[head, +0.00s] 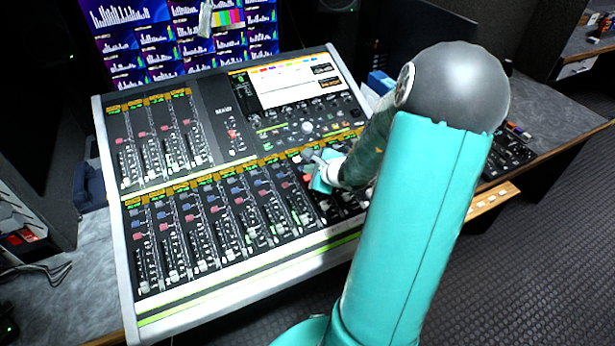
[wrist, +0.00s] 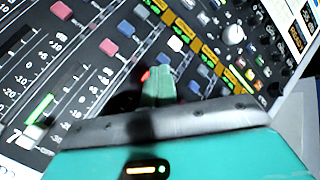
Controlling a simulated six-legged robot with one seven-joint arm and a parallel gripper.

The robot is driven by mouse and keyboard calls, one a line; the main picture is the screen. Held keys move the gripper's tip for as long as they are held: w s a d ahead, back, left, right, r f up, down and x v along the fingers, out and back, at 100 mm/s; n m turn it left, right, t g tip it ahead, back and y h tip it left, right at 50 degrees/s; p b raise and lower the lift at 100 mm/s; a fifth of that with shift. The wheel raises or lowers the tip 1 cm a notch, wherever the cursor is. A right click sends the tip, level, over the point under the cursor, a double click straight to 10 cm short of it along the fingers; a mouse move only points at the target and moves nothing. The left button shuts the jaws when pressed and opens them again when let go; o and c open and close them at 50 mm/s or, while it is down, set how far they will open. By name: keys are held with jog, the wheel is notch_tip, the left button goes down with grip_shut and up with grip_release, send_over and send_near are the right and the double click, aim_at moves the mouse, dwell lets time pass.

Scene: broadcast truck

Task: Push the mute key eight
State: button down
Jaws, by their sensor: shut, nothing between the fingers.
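The mixing console (head: 240,268) has a lower row of channel strips with red, blue and pale keys above the faders. My gripper (head: 312,160) is over the right part of that row, close to the panel. In the wrist view its fingers (wrist: 160,82) are shut and empty, with the tips down among the keys. A bright red key (wrist: 146,75) shows right beside the fingertips, partly hidden by them. I cannot tell whether they touch it. Other red keys (wrist: 109,47) lie to the upper left. I cannot read key numbers, so I cannot confirm which is mute key eight.
Fader caps, such as a white one (wrist: 28,137), stand up from the panel near my gripper. The console's screen (head: 292,85) is behind it. Monitors (head: 135,45) stand at the back. A smaller control panel (head: 508,155) lies to the right of my arm.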

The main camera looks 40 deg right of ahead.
jog(key=shift+f, duration=0.1)
jog(key=shift+f, duration=0.35)
jog(key=shift+w+f, duration=0.15)
jog(key=shift+f, duration=0.3)
dwell(0.9)
jog(key=shift+r, duration=0.9)
notch_tip(320, 180, up, 6)
jog(key=s, duration=0.1)
dwell(0.5)
jog(key=shift+a, duration=0.1)
